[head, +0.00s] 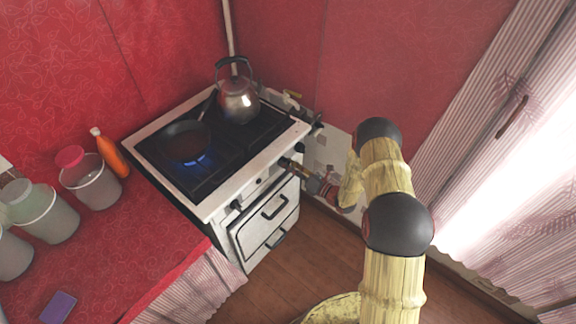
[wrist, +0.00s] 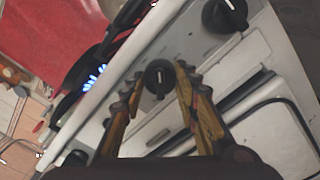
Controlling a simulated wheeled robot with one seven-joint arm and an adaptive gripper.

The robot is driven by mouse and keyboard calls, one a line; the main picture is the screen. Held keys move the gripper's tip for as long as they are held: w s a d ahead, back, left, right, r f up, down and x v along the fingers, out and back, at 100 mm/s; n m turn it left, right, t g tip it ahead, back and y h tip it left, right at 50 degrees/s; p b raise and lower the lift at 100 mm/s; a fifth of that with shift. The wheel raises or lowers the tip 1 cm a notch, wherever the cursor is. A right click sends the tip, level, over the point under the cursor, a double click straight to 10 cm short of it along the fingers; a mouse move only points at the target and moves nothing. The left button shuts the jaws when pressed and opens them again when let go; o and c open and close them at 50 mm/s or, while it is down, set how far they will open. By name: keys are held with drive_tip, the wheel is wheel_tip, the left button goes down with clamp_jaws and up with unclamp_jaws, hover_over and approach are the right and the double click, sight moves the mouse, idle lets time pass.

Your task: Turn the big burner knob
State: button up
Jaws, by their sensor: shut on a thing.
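A black burner knob (wrist: 158,75) with a pale pointer line stands on the stove's front panel. My gripper (wrist: 158,85) is shut on this knob, with one yellow-brown finger on each side of it. A larger-looking black knob (wrist: 225,15) sits farther up the panel, outside the fingers. In the head view my gripper (head: 290,165) reaches the front panel of the stove (head: 215,207) from the right. The gripped knob is hidden there; another knob (head: 237,205) shows at the panel's left end.
A metal kettle (head: 238,101) stands at the back of the stovetop. Below the panel are an oven door with a handle (head: 274,207) and a drawer. Jars and an orange bottle (head: 109,153) stand on the red counter (head: 120,235).

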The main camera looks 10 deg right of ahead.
idle(0.4)
drive_tip(key=o, duration=1.2)
drive_tip(key=shift+c, duration=0.2)
